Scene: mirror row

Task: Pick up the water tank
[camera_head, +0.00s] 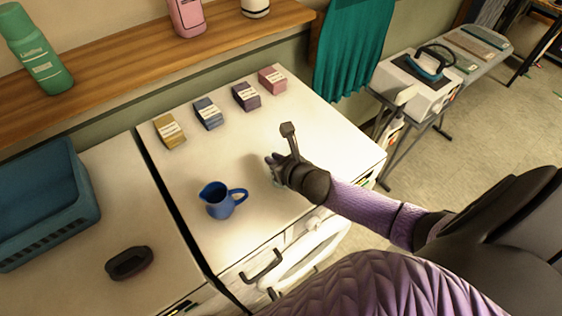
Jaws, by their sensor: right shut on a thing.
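My right gripper (274,168) is above the white machine top, to the right of the blue jug (221,201). It seems shut on a thin dark grey piece (289,136) with a square head, which stands up beside the fingers. The fingers hide its lower end, and I cannot tell whether it is part of a water tank. No other thing shows clearly as a water tank. A white steam-iron station (415,80) with an iron on it stands at the upper right. My left gripper is not in view.
Several small boxes (208,113) line the back of the white top (190,165). A blue basket (45,205) and a dark oval thing (130,262) sit at the left. A wooden shelf (120,65) with bottles runs behind. The white top around the jug is clear.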

